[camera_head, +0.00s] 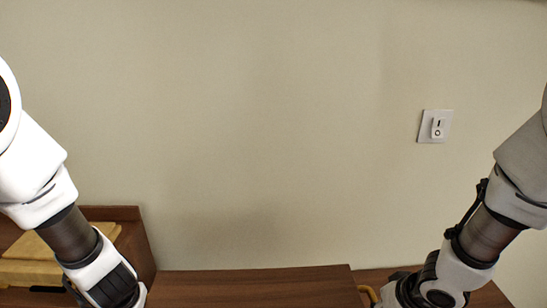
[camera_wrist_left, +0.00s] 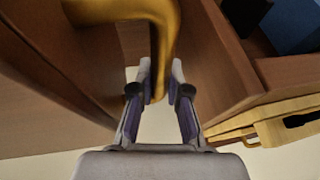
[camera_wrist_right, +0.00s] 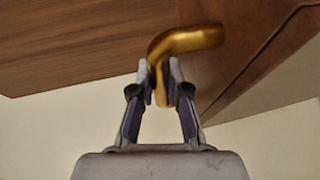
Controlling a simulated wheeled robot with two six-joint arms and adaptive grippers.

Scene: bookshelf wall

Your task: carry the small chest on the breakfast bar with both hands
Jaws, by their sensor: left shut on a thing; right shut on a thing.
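The small chest (camera_head: 260,287) is dark brown wood; only its upper part shows at the bottom middle of the head view. A gold handle (camera_wrist_left: 160,28) on its one end shows in the left wrist view, and my left gripper (camera_wrist_left: 159,88) is shut on it. Another gold handle (camera_wrist_right: 185,42) shows in the right wrist view, with my right gripper (camera_wrist_right: 158,80) shut on its bent end. The chest's wooden side (camera_wrist_right: 100,45) fills the upper left there. Both fingertips are cut off from the head view. The breakfast bar cannot be made out clearly.
A brown wooden box (camera_head: 135,240) with pale yellow boards (camera_head: 40,262) stands at the left, close to my left arm. In the left wrist view, a blue thing (camera_wrist_left: 290,25) lies inside an open box. A plain wall with a white switch (camera_head: 435,126) is behind.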

